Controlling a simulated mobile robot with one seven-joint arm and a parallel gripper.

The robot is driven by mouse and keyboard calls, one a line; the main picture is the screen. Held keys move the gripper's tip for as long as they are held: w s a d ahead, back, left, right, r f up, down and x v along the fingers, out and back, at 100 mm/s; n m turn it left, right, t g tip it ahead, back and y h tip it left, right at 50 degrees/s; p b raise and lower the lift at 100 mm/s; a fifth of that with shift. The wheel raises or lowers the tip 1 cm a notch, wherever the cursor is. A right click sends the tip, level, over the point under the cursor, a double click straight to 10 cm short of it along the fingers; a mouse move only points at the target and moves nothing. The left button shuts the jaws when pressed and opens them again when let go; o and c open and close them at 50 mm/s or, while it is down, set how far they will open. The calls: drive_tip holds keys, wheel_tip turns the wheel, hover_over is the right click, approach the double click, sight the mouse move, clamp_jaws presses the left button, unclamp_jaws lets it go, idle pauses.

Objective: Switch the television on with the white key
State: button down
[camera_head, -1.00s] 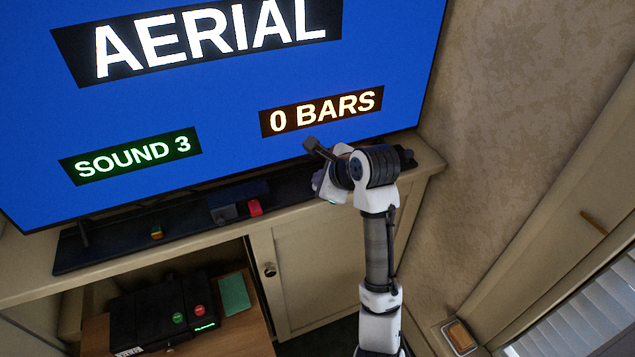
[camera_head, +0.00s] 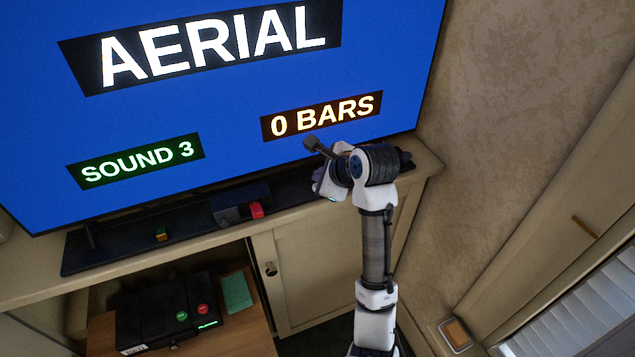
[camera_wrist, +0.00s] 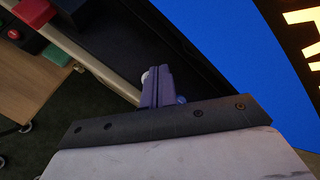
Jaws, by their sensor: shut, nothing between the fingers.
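The television (camera_head: 395,60) fills the upper left of the head view. Its screen is lit blue and reads AERIAL, SOUND 3 and 0 BARS. My gripper (camera_head: 318,184) is at the right part of the long dark unit (camera_head: 120,240) below the screen; its purple fingers are partly hidden by my wrist. In the wrist view my gripper (camera_wrist: 158,88) is shut and empty, over the dark unit's front edge. A small whitish piece (camera_wrist: 145,76) shows beside the fingertips, mostly covered; I cannot tell if it is the white key. Contact is also unclear.
A red block (camera_head: 256,210) sits by a dark box (camera_head: 226,214) on the unit; a small green and orange block (camera_head: 160,234) lies further left. Below, a black device (camera_head: 165,312) with green and red buttons stands on a wooden surface. A wall (camera_head: 510,110) bounds the right.

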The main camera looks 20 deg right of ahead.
wheel_tip(320, 180, up, 3)
drive_tip(key=shift+f+p, duration=0.1)
drive_tip(key=shift+p, duration=0.9)
drive_tip(key=shift+r, duration=1.1)
